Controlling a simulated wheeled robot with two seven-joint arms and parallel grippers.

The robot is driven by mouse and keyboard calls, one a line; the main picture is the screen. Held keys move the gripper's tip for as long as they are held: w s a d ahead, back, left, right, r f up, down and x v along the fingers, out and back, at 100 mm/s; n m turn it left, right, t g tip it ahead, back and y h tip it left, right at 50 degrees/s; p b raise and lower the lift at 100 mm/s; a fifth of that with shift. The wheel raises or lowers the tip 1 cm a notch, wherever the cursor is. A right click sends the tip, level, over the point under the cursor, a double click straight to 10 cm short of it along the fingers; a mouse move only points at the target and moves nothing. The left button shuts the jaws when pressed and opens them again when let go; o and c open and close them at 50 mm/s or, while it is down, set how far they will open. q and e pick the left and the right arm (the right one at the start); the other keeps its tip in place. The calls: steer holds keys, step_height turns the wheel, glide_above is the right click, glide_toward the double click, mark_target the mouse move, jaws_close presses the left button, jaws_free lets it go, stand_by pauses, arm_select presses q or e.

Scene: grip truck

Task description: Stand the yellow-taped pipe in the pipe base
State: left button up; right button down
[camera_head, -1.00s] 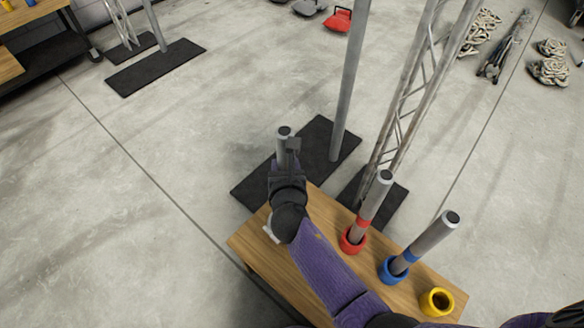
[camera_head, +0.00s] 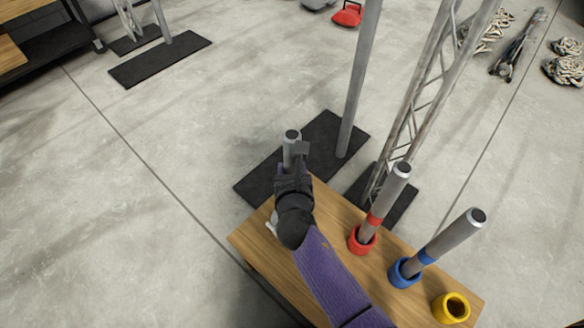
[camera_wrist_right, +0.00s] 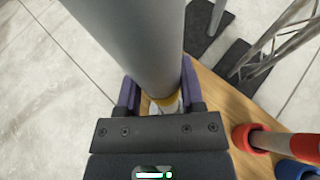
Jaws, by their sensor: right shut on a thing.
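My right gripper (camera_head: 293,160) is shut on a grey upright pipe (camera_head: 291,144), over the table's far left end. In the right wrist view the pipe (camera_wrist_right: 135,40) stands between the purple fingers (camera_wrist_right: 158,88), with a yellow band (camera_wrist_right: 168,100) at its lower end. A whitish object (camera_head: 271,228) on the table is mostly hidden by my arm; I cannot tell whether the pipe touches it. The yellow ring-shaped holder (camera_head: 439,309) at the table's right end is empty. My left gripper is not in view.
Behind are a tall pole (camera_head: 358,90) on a black plate (camera_head: 265,178) and a truss (camera_head: 432,90).

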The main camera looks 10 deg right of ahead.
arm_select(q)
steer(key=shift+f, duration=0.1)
arm_select(e)
steer(key=shift+f, duration=0.1)
arm_select(q)
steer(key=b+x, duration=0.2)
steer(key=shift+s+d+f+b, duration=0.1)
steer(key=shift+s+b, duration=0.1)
steer(key=shift+b, duration=0.15)
arm_select(e)
step_height(320, 180, down, 3)
steer(key=shift+f, duration=0.2)
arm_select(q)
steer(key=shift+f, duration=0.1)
arm_select(e)
steer(key=shift+f, duration=0.15)
